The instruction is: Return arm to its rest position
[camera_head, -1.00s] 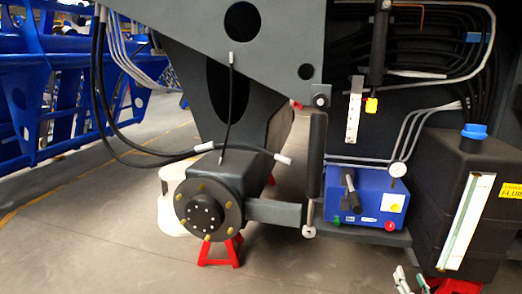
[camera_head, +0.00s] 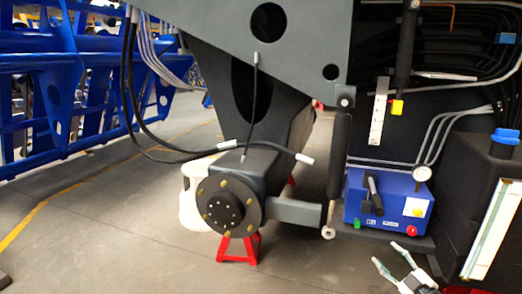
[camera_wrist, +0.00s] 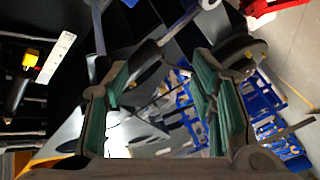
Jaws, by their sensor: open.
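My gripper (camera_head: 386,254) shows at the bottom right of the head view, low in front of the chassis and below the blue box (camera_head: 387,203). Its two fingers are spread apart with nothing between them. In the wrist view, the two green-padded fingers of my gripper (camera_wrist: 162,75) are also apart and empty, with the chassis and blue frames behind them. Most of my arm is outside the head view.
The dark chassis (camera_head: 300,50) fills the centre and right. A wheel hub (camera_head: 229,205) stands above a red stand (camera_head: 238,248). A black tank (camera_head: 490,190) is at the right edge. Blue frames (camera_head: 60,90) stand at left. Floor is clear at lower left.

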